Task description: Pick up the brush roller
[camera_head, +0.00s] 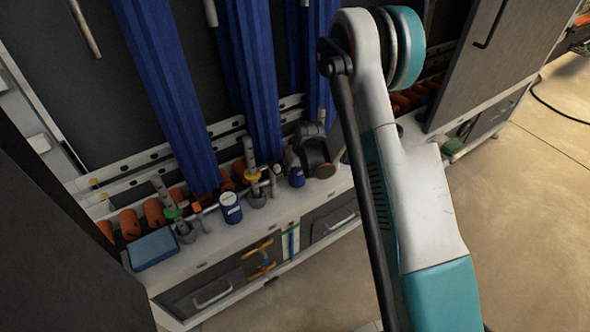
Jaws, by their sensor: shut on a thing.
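I cannot tell for certain which thing is the brush roller. Several tall blue ribbed columns (172,85) stand upright at the back, their lower ends near the white shelf. Several short orange-red cylinders (130,223) lie in a row along the back of the shelf, partly hidden by things in front. My arm, white and teal, rises on the right and bends at the top. I cannot make out my gripper. A dark object with a brown round end (321,160) sits on the shelf left of my arm; I cannot tell what it is.
The white shelf (215,245) carries a blue flat box (153,249), a blue can with a white lid (231,208) and small fittings. Drawers are below it. A dark panel (60,255) fills the lower left. Open floor (525,235) lies on the right.

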